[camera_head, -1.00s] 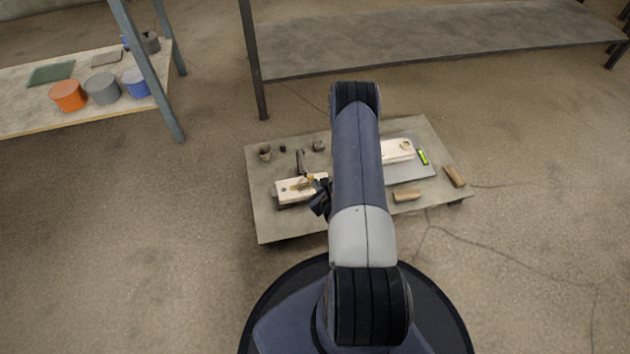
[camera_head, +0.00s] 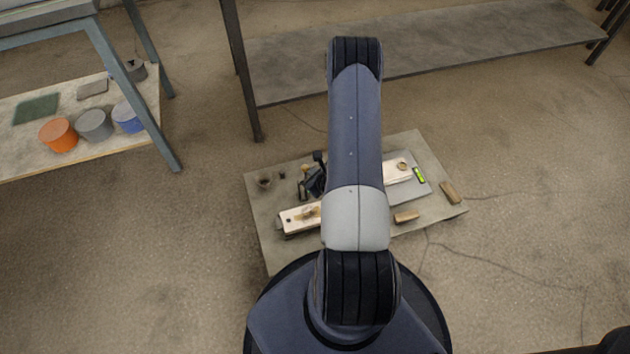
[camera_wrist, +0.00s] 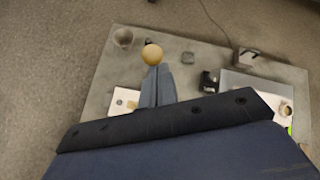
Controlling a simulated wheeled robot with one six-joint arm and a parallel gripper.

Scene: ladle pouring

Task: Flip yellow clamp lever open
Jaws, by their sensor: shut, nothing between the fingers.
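The clamp lever's yellow-tan round knob (camera_wrist: 152,54) shows in the wrist view just beyond my shut fingertips. My gripper (camera_wrist: 156,72) is shut and empty; whether it touches the knob I cannot tell. In the head view a small tan-orange spot (camera_head: 305,170), likely that knob, lies beside my dark gripper (camera_head: 316,182). A pale block (camera_head: 290,220) with a brass-coloured piece on top sits at the table's front left, just in front of the gripper. The lever's shaft and hinge are mostly hidden behind my fingers and arm.
The low table (camera_head: 262,195) also bears a small cup (camera_head: 265,182), a grey plate (camera_head: 422,188) with a second pale block and a green-yellow level (camera_head: 419,175), and wooden pieces (camera_head: 450,192). The table's left edge is close to the cup.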

